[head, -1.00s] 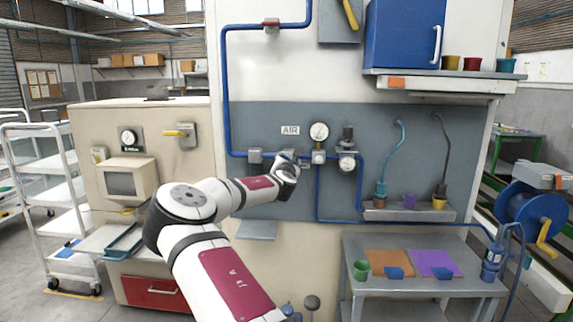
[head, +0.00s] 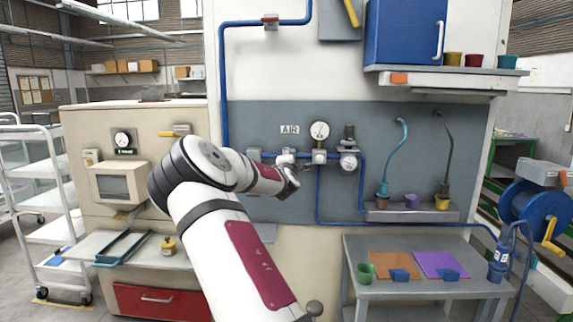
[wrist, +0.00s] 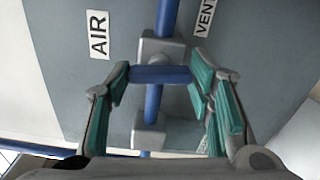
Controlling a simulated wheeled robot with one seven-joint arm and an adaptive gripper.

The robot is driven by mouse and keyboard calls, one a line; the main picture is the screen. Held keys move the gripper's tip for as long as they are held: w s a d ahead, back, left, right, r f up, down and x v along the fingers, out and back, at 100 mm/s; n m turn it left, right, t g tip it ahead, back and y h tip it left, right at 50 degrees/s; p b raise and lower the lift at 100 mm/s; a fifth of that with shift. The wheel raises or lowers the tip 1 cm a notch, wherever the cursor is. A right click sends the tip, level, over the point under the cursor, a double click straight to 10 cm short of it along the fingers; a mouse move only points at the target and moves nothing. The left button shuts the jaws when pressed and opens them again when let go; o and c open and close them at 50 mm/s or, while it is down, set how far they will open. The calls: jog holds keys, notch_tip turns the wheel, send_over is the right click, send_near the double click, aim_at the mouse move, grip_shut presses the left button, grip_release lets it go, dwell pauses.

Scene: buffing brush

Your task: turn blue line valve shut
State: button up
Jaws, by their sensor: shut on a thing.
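The blue valve handle (wrist: 150,74) is a short bar in the middle of the wrist view. It lies across the blue pipe (wrist: 168,25), in front of a grey valve block (wrist: 165,48). My gripper (wrist: 158,80) is shut on the handle, with one teal-padded finger at each end of it. In the head view my gripper (head: 288,178) is at the blue air line (head: 338,158), just left of the gauges. The handle itself is too small and covered to make out there.
The AIR label (wrist: 98,35) and the VENT label (wrist: 205,18) flank the pipe. A round gauge (head: 319,131) and a regulator (head: 349,161) sit close to the right of my gripper. A grey table (head: 415,240) stands below on the right.

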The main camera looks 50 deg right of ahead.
jog(key=shift+m, duration=0.7)
jog(key=shift+m+b, duration=0.3)
jog(key=o, duration=1.2)
jog(key=shift+c, duration=0.2)
jog(key=v, duration=1.2)
